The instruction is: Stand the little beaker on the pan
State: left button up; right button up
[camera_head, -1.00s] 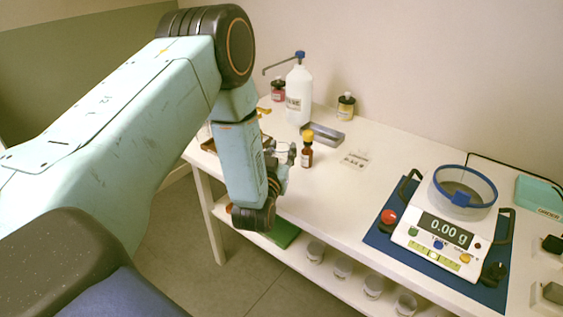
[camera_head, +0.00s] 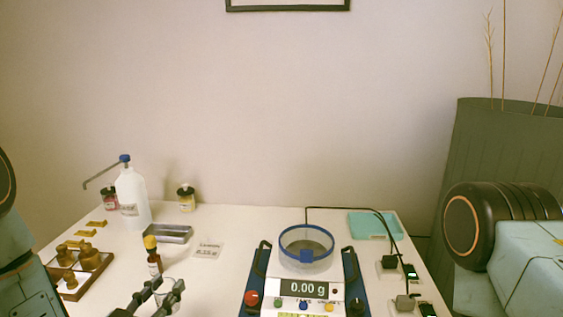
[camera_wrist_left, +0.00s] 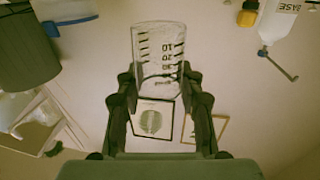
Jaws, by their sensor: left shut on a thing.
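The little beaker (camera_head: 169,291) is clear glass and shows at the front left of the table in the head view. In the left wrist view the beaker (camera_wrist_left: 160,55) has dark graduation marks and sits between the fingers. My left gripper (camera_head: 155,296) is shut on it; the fingers also show in the wrist view (camera_wrist_left: 158,88). The digital scale (camera_head: 303,289) reads 0.00 g, to the right of my left gripper. Its pan (camera_head: 305,247) lies inside a clear round shield with a blue rim, and looks empty. My right gripper is out of view.
A brown bottle with a yellow cap (camera_head: 153,262) stands close behind my left gripper. A black cable (camera_head: 345,209) runs behind the scale.

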aim_at(174, 310)
pick_arm(q)
jog(key=s+d+m+g+h, duration=0.25)
jog(key=s+d+h, duration=0.3)
jog(key=s, duration=0.45)
jog(key=w+a+n+t+y, duration=0.1)
jog(key=w+a+y, duration=0.1)
jog(key=w, duration=0.2)
jog(key=w+a+n+t+y, duration=0.1)
jog(key=w+a+y, duration=0.1)
jog(key=w, duration=0.2)
jog(key=w+a+n+t+y, duration=0.1)
jog(key=w+a+y, duration=0.1)
jog(key=w+a, duration=0.1)
jog(key=shift+w+r+y, duration=0.15)
jog(key=shift+w+y, duration=0.2)
jog(key=shift+w, duration=0.1)
jog(key=w+a+r+n+y, duration=0.1)
jog(key=w+a+n+y, duration=0.4)
jog(key=a+y, duration=0.4)
jog(key=shift+a+n+g, duration=0.45)
jog(key=shift+a+n, duration=0.1)
jog(key=shift+a, duration=0.65)
